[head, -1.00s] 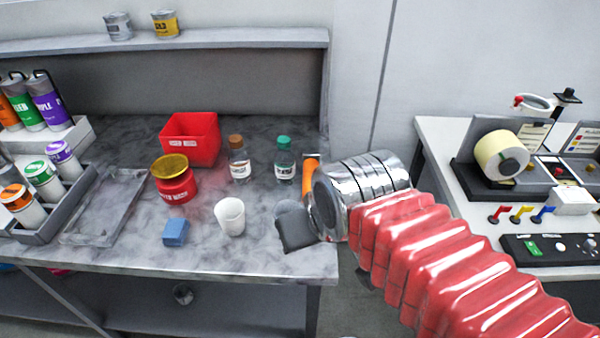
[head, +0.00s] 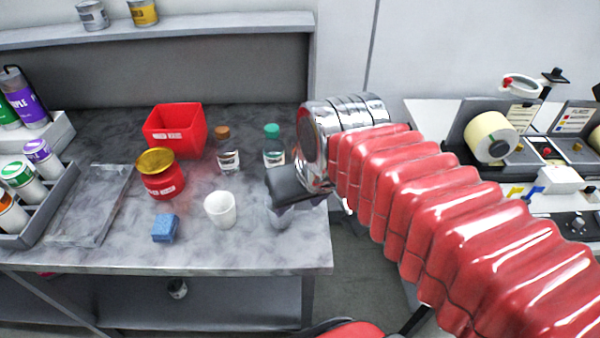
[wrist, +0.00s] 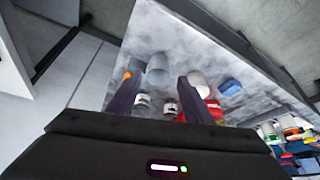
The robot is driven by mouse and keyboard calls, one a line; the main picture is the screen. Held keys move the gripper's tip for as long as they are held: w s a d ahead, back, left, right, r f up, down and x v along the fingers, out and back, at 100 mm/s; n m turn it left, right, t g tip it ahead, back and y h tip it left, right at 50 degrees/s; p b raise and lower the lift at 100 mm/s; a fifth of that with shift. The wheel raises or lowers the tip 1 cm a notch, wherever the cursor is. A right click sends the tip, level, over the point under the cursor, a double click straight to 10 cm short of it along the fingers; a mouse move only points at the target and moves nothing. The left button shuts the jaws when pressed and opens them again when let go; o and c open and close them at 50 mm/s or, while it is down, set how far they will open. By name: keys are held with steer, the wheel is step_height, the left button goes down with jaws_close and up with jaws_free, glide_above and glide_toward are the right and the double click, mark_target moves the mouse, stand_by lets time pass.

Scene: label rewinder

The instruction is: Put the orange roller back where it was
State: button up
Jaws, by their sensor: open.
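An orange piece (wrist: 127,75), probably the orange roller, shows at the table's edge in the wrist view, beside my left finger; most of it is hidden. In the head view my arm covers that spot. My gripper (head: 287,187) is dark, open and empty, over the right end of the marbled table. In the wrist view my two fingers (wrist: 158,96) stand apart, with a grey cylinder (wrist: 158,70) and two bottles seen between them. That grey thing (head: 281,218) also shows below my gripper in the head view.
On the table are a white cup (head: 220,209), a blue block (head: 165,228), a red jar (head: 161,174), a red bin (head: 176,131) and two bottles (head: 228,152) (head: 273,147). A rack (head: 38,205) of cans stands left. A label machine (head: 492,137) is right.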

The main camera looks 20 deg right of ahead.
steer(key=w+d+f+m+g+y, duration=0.1)
steer(key=w+d+m+g, duration=0.1)
steer(key=w+d, duration=0.5)
steer(key=w+d+f+m+g+y, duration=0.1)
steer(key=w+d, duration=0.6)
steer(key=w, duration=0.7)
steer(key=shift+w+m+g, duration=0.25)
steer(key=shift+m+g, duration=0.25)
steer(key=shift+f, duration=0.1)
steer(key=shift+w+a+f, duration=0.1)
steer(key=shift+a+f, duration=0.2)
steer(key=shift+f, duration=1.1)
steer(key=shift+w+a+f, duration=0.15)
steer(key=shift+a+f, duration=0.2)
steer(key=shift+f, duration=1)
steer(key=shift+w+a+f, duration=0.1)
steer(key=shift+a+f, duration=0.2)
steer(key=shift+f, duration=1.1)
steer(key=shift+a+f, duration=0.2)
steer(key=shift+f, duration=0.65)
steer(key=shift+a+f, duration=0.15)
steer(key=shift+f, duration=0.7)
steer(key=shift+a+f, duration=0.2)
steer(key=shift+f, duration=0.65)
steer(key=shift+c, duration=0.3)
